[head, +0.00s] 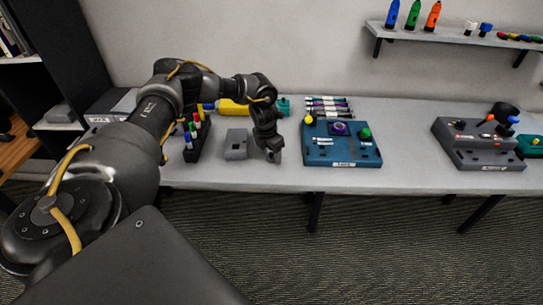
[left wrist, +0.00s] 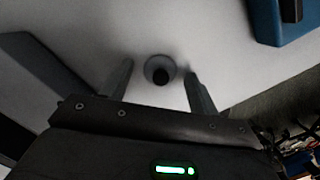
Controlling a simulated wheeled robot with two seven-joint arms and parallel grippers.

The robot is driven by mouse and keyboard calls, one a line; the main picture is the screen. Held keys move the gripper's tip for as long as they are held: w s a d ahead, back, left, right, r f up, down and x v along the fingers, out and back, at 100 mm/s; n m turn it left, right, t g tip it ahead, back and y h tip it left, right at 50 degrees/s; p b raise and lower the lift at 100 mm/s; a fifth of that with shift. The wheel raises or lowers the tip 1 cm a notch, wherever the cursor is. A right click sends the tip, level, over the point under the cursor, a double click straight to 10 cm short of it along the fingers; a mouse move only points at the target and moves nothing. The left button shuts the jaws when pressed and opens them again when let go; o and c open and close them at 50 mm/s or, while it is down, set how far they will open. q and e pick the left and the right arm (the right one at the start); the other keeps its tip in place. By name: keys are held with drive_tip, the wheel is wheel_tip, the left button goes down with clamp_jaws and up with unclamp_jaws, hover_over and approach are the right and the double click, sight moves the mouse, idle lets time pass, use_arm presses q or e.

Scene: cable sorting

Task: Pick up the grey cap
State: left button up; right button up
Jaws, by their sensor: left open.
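The grey cap (left wrist: 153,65), round with a dark hollow centre, shows in the left wrist view on the pale table. It lies between the tips of my left gripper (left wrist: 159,72), one finger on each side. The fingers are open, with a gap on both sides of the cap; I cannot tell how far above the table they are. In the head view my left gripper (head: 272,155) points down near the table's front edge, and I cannot make out the cap there. My right gripper is not in view.
A grey block (head: 236,145) stands just left of the gripper. A blue panel box (head: 342,155) stands to the right, a grey one (head: 478,145) farther right. A dark rack with coloured markers (head: 190,150) stands left. Several pens (head: 328,103) lie behind. A wall shelf (head: 455,38) holds bottles.

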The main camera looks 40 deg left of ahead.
use_arm(q)
drive_tip(key=shift+c, duration=0.4)
drive_tip(key=c, duration=1)
